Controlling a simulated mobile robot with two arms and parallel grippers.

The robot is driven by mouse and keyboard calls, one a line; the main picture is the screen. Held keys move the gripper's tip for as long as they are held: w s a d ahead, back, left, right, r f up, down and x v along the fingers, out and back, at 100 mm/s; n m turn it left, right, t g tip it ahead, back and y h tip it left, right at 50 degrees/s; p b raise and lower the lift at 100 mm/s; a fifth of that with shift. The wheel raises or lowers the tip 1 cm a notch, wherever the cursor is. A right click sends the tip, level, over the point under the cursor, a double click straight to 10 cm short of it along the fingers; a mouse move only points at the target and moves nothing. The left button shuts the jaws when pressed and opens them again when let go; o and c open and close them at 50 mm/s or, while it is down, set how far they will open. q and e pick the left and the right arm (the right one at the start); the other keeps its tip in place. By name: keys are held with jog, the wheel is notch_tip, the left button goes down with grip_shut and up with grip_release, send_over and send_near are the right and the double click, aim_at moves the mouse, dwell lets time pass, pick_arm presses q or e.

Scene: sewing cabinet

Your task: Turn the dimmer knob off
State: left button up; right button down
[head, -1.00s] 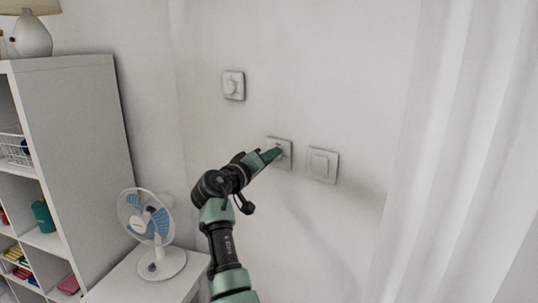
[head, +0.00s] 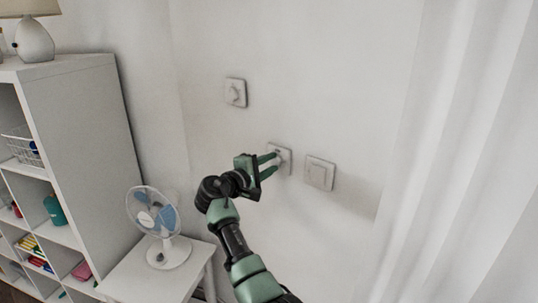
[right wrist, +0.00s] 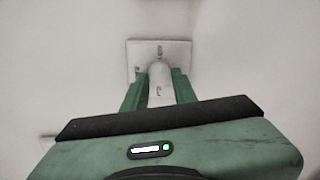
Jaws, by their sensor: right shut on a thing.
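The dimmer knob (right wrist: 159,82) is a pale round knob on a square white wall plate (right wrist: 174,50) with small dark marks. In the right wrist view it stands between the two green fingers of my right gripper (right wrist: 160,88), which is shut on it. In the head view the gripper (head: 273,165) reaches the middle plate (head: 286,153) from the lower left, its fingers one above the other. The fingers hide most of the knob there. Where the knob's pointer stands is not clear. My left gripper is not in view.
Another knob plate (head: 235,92) is up to the left, and a flat switch (head: 320,172) is close on the right. A fan (head: 156,220) stands on a small white table (head: 130,282) beside a shelf unit (head: 85,120). A white curtain (head: 450,150) hangs right.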

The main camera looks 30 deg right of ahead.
jog(key=n+p, duration=0.3)
jog(key=n, duration=0.1)
jog(key=n+p, duration=0.2)
jog(key=shift+d+r+g+p, duration=0.1)
jog(key=shift+r+g+p, duration=0.2)
jog(key=shift+g+p, duration=0.1)
jog(key=n+p, duration=0.2)
jog(key=n, duration=0.2)
jog(key=n+g+h+p, duration=0.1)
jog(key=n+p, duration=0.2)
jog(key=n, duration=0.2)
jog(key=shift+w, duration=0.15)
jog(key=n, duration=0.2)
jog(key=shift+f+n+p, duration=0.1)
jog(key=shift+n+p, duration=0.2)
jog(key=shift+p, duration=0.05)
jog(key=shift+n+h, duration=0.4)
jog(key=shift+n, duration=1.1)
jog(key=c, duration=1.3)
grip_release()
jog(key=shift+o, duration=0.9)
jog(key=shift+d+f, duration=0.1)
jog(key=shift+f, duration=0.15)
